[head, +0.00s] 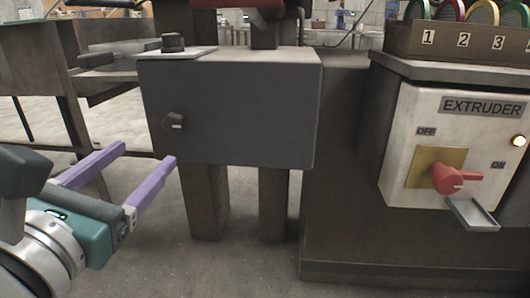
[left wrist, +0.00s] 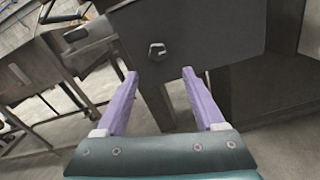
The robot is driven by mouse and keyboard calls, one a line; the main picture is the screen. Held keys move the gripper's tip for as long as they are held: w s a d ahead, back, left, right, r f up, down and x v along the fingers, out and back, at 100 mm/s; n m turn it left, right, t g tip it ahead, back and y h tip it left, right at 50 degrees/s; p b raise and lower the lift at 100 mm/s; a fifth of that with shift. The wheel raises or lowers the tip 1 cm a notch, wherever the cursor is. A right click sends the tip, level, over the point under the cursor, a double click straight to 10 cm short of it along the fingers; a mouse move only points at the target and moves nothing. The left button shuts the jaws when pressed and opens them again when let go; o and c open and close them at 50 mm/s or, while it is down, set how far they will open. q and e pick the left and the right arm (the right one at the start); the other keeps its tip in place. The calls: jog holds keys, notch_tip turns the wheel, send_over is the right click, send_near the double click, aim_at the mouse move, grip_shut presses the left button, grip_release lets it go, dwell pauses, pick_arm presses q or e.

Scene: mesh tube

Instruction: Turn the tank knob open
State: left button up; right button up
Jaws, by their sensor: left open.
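The tank (head: 240,110) is a dark grey box on two legs, left of centre in the head view. Its knob (head: 174,121) is a small dark knob with a light mark, low on the left of the front face. In the left wrist view the knob (left wrist: 157,50) shows ahead, between and beyond my fingertips. My left gripper (head: 149,158) has purple fingers and is open and empty. It is below and left of the knob, apart from it. In the left wrist view the open left gripper (left wrist: 159,74) points toward the tank. My right gripper is not in view.
An extruder panel (head: 410,110) with a red switch (head: 455,179) stands at the right. Numbered spools sit in a rack (head: 445,42) above it. A grey metal table (head: 50,62) stands at the left. Floor is clear before the tank.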

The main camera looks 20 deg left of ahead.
aim_at(172, 126)
pick_arm(q)
jog(key=p+x, duration=0.1)
jog(key=x, duration=0.9)
jog(key=shift+a+r, duration=0.15)
grip_shut()
